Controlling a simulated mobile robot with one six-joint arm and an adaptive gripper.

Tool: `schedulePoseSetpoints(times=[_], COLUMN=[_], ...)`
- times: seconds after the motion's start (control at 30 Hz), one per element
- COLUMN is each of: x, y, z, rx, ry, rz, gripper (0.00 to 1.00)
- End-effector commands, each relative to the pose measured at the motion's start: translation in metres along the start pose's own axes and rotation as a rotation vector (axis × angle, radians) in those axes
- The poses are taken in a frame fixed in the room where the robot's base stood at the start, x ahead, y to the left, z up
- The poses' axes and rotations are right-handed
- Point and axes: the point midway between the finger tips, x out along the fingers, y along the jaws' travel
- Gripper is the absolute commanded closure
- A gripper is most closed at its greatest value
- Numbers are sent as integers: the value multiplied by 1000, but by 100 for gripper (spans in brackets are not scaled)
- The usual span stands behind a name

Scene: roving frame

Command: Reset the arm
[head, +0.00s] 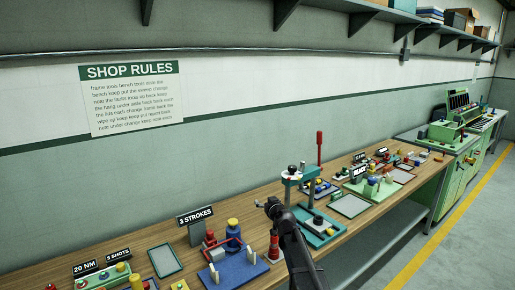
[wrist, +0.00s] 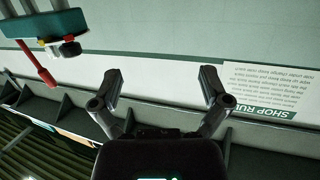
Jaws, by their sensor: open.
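My gripper shows in the wrist view (wrist: 161,84) with its two dark fingers spread wide apart and nothing between them. Behind the gap is the plain pale wall. In the head view my dark arm rises from the bottom edge over the front of the workbench (head: 236,208). Its upper end is beside the green press (head: 290,180), to its left; the fingers are too small and dark there to make out. The wrist picture is upside down, with the press and its red handle (wrist: 38,66) at upper left.
A blue fixture board (head: 236,270) with pegs is left of my arm. A teal tray (head: 165,260), signs and small fixtures fill the bench. A shop rules poster (head: 130,98) hangs on the wall, also in the wrist view (wrist: 262,92). A green machine (head: 455,125) stands far right.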

Motion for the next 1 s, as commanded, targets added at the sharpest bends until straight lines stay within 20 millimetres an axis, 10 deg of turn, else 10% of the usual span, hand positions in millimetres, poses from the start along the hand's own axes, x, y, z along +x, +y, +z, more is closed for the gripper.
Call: schedulePoseSetpoints(times=[0.6, 1.0], x=[-190, -339], y=[-13, 10], z=[154, 216], rx=[103, 221], ry=[-787, -1282], rz=[-104, 153], gripper=[4, 4])
